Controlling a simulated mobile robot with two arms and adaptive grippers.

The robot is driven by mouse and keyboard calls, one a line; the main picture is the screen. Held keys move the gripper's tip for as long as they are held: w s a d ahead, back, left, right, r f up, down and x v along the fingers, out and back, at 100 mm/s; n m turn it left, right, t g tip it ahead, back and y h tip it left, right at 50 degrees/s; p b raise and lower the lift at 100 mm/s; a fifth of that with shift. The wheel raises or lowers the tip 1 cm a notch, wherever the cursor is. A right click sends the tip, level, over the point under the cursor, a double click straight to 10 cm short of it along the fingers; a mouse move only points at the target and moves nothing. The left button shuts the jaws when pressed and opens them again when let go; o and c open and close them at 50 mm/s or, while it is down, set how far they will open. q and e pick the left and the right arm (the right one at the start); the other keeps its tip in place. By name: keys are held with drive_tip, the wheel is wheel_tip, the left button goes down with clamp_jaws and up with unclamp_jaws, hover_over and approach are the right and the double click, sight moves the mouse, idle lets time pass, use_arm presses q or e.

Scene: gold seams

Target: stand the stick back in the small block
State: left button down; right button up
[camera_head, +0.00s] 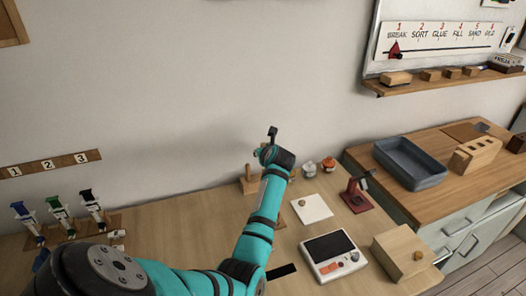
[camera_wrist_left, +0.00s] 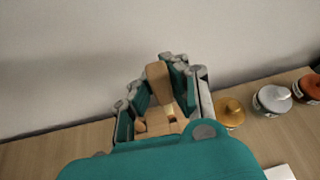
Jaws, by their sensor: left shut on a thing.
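My left gripper (camera_head: 271,143) reaches over the back of the table near the wall. In the left wrist view its fingers (camera_wrist_left: 155,95) are shut on a light wooden stick (camera_wrist_left: 158,82). A small wooden block (camera_head: 250,186) stands on the table just left of the gripper in the head view, with a thin wooden upright part showing on it. In the wrist view, wooden pieces (camera_wrist_left: 160,127) show below the held stick, partly hidden by the fingers; I cannot tell whether the stick touches them. My right gripper is not in view.
Lidded jars in gold (camera_wrist_left: 230,113), silver (camera_wrist_left: 272,100) and copper (camera_wrist_left: 308,88) stand right of the gripper. A white tile (camera_head: 311,208), a scale (camera_head: 334,254), a red stand (camera_head: 356,196) and a wooden box (camera_head: 402,254) lie further right. Syringes (camera_head: 60,217) stand at left.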

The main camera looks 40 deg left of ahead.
use_arm(q)
drive_tip(key=shift+d, duration=0.1)
drive_tip(key=shift+f, duration=0.15)
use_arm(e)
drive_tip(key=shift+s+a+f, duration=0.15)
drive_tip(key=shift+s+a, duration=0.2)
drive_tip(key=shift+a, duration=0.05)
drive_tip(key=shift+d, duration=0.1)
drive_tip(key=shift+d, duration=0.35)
use_arm(q)
drive_tip(key=shift+f, duration=0.2)
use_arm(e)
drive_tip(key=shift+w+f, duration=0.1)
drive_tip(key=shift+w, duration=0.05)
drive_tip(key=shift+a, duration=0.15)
use_arm(q)
drive_tip(key=shift+f+b, duration=0.25)
drive_tip(key=shift+b, duration=0.15)
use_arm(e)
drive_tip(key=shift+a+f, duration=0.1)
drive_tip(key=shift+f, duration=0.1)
use_arm(q)
drive_tip(key=shift+f+b, duration=0.4)
drive_tip(key=shift+f, duration=0.15)
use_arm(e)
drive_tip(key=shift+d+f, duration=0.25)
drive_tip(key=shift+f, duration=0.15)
